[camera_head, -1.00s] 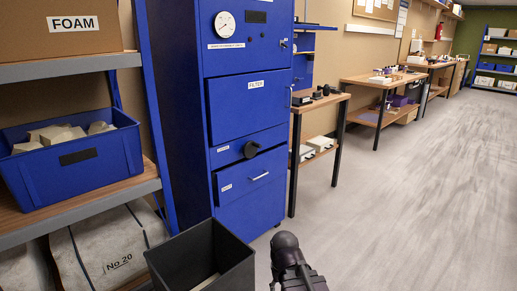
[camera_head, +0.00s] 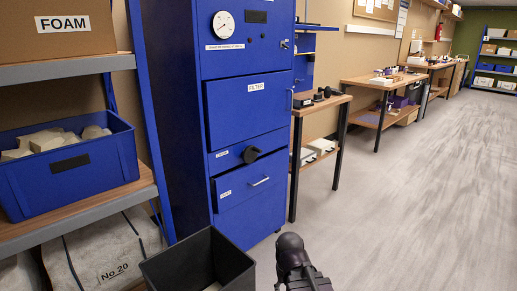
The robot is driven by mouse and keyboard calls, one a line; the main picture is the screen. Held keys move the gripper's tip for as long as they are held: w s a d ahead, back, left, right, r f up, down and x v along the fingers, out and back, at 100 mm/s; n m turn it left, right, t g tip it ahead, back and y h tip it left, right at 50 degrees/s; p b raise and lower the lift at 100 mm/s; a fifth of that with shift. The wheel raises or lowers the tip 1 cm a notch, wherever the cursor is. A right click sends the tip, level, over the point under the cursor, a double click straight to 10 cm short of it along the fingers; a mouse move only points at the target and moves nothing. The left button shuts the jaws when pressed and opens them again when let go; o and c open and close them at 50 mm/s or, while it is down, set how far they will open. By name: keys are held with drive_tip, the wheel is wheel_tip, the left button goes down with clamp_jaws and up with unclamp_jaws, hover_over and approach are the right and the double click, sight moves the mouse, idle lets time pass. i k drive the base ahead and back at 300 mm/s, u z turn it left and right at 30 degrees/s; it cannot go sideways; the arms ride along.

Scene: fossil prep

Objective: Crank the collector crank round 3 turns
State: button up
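The blue collector cabinet (camera_head: 246,105) stands left of centre, with a round gauge at its top and a panel marked FILTER. My gripper's fingers cannot be seen.
A dark open bin (camera_head: 165,272) stands in front of the cabinet at the bottom. A shelf with a blue crate (camera_head: 110,165) and a FOAM box (camera_head: 75,25) is at left. A wooden bench (camera_head: 330,101) stands right of the cabinet. The floor at right is clear.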

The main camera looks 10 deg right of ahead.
sight(250, 153)
drive_tip(key=z, duration=0.2)
drive_tip(key=i, duration=1.05)
drive_tip(key=u, duration=0.25)
